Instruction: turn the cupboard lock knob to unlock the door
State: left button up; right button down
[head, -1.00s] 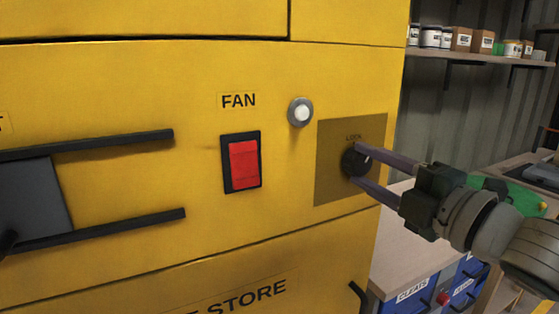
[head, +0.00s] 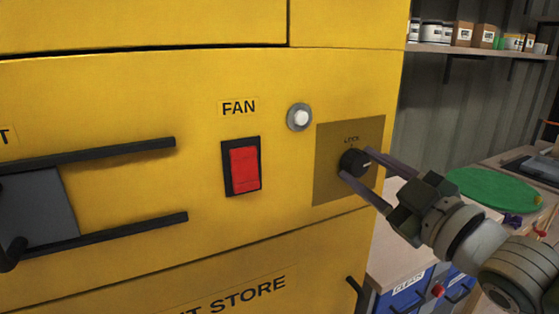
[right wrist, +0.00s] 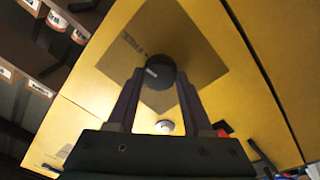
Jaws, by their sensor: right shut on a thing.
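The black round lock knob (head: 352,163) sits on a brownish square plate (head: 332,186) labelled LOCK, at the right side of the yellow cupboard front (head: 300,225). My right gripper (head: 356,167) is shut on the knob, one finger at its upper right and one at its lower left. In the right wrist view the knob (right wrist: 160,70) lies between the tips of my right gripper (right wrist: 160,82). A pale pointer mark shows on the knob's face. The word FREE appears on the plate beside it. My left gripper is not in view.
Left of the plate are a red FAN switch (head: 244,169) and a round white button (head: 299,117). Black rails (head: 90,152) hold a grey slide at the far left. A bench with a green disc (head: 490,187) and a shelf of tins (head: 480,51) stand at right.

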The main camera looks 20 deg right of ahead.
jog(key=shift+m, duration=0.6)
jog(key=shift+c, duration=1.6)
grip_release()
jog(key=s, duration=1)
jog(key=shift+d+f, duration=0.35)
jog(key=shift+f, duration=0.05)
jog(key=shift+w+f, duration=0.1)
